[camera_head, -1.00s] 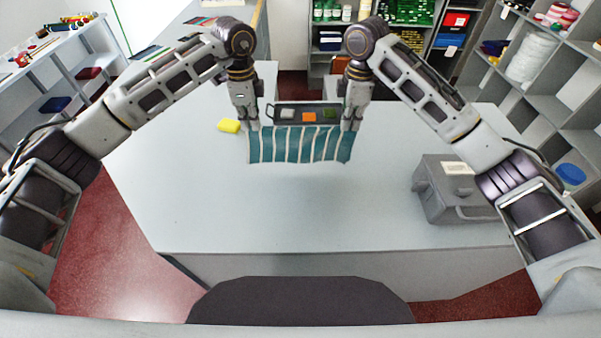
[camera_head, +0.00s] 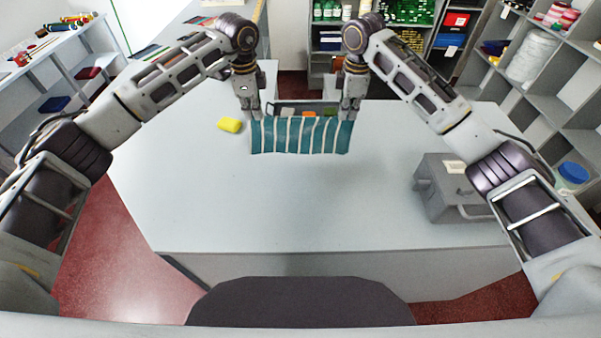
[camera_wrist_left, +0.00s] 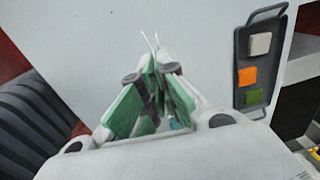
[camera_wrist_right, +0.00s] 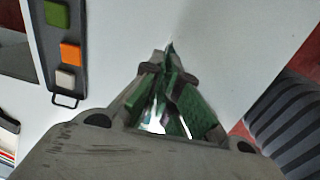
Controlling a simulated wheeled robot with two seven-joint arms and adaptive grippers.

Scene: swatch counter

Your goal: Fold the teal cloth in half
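The teal cloth (camera_head: 301,136) with white stripes hangs between my two grippers in the head view, spread wide, its top edge at the fingertips. My left gripper (camera_head: 256,115) is shut on its top left corner, and my right gripper (camera_head: 347,115) is shut on its top right corner. Whether its lower edge touches the counter (camera_head: 300,205) cannot be told. In the left wrist view the fingers (camera_wrist_left: 152,70) are closed together, with a little teal and white beside them. In the right wrist view the fingers (camera_wrist_right: 167,70) are also closed together, and the cloth is mostly hidden.
A dark tray (camera_head: 277,107) with white, orange and green blocks lies just behind the cloth. A yellow block (camera_head: 229,125) is left of it. A grey box with a handle (camera_head: 452,188) stands at the counter's right. The counter's front middle is clear.

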